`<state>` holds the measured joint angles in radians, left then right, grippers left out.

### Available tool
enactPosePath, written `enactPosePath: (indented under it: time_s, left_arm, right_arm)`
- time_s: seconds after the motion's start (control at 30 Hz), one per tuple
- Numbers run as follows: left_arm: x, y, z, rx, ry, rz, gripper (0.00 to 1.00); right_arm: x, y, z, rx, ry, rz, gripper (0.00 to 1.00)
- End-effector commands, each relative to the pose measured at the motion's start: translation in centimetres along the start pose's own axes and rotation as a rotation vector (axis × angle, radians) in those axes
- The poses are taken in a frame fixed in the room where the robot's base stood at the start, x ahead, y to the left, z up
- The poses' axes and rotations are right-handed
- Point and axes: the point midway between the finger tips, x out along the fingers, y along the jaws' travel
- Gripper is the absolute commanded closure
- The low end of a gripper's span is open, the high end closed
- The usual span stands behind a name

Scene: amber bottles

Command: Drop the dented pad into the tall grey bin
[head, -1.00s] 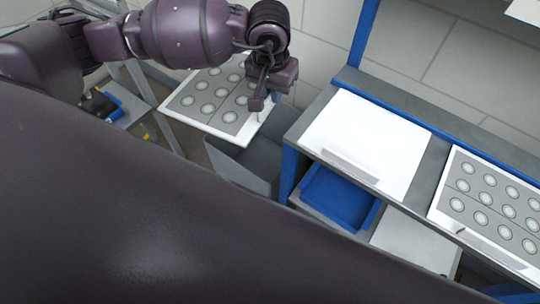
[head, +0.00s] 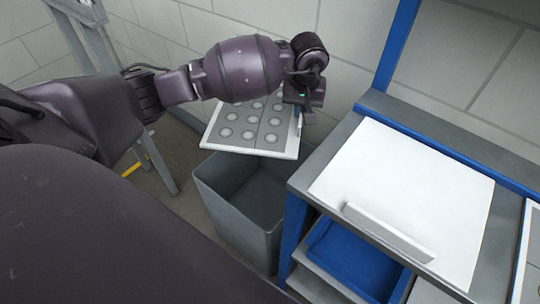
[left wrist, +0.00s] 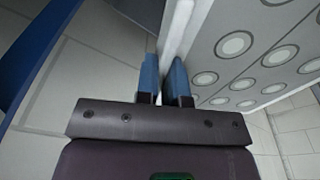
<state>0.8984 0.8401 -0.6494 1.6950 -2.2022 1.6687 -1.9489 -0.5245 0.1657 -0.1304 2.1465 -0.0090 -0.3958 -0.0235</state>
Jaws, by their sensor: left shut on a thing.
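The pad (head: 240,128) is a flat grey panel with a white edge and rows of round light discs. My left gripper (head: 299,112) is shut on its right edge and holds it tilted above the tall grey bin (head: 232,221). In the left wrist view, the two blue-tipped fingers (left wrist: 166,80) pinch the white edge of the pad (left wrist: 235,70). The bin is open at the top, and the part of its inside that shows looks empty. The pad overlaps the bin's back rim in the head view. A dent cannot be made out. My right gripper is not in view.
A workbench with blue posts (head: 296,228) stands right of the bin, with a white board (head: 405,190) on top and a blue tray (head: 350,262) below. A tiled wall is close behind. Open floor with a grey stand (head: 160,165) is at left.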

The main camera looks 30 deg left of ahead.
Motion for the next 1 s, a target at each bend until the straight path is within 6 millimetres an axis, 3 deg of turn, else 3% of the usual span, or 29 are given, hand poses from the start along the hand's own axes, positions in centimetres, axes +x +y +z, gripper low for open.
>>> enactPosePath:
  time_s: [0.03, 0.1, 0.3, 0.4, 0.53, 0.83, 1.0]
  left_arm:
    - [4.7, -0.2, -0.1, -0.032, -0.029, -0.015, 1.0]
    - [8.0, -0.5, -0.9, -0.077, -0.03, -0.023, 1.0]
    - [16.3, -1.7, -2.2, -0.191, -0.025, -0.037, 1.0]
    - [18.9, -2.2, -2.6, -0.233, -0.018, -0.038, 1.0]
    - [20.8, -2.7, -3.0, -0.267, -0.008, -0.037, 1.0]
    - [22.0, -2.9, -3.2, -0.283, 0.001, -0.033, 1.0]
    - [23.6, -2.9, -2.8, -0.283, -0.005, -0.035, 1.0]
  right_arm:
    - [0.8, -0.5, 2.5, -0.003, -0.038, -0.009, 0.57]
    - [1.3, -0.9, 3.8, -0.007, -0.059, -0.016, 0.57]
    - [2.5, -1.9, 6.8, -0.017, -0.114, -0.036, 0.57]
    - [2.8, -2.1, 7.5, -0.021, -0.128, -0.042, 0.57]
    - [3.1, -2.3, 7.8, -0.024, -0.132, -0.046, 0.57]
    - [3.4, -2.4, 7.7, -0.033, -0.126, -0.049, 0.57]
    - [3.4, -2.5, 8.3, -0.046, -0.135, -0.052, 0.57]
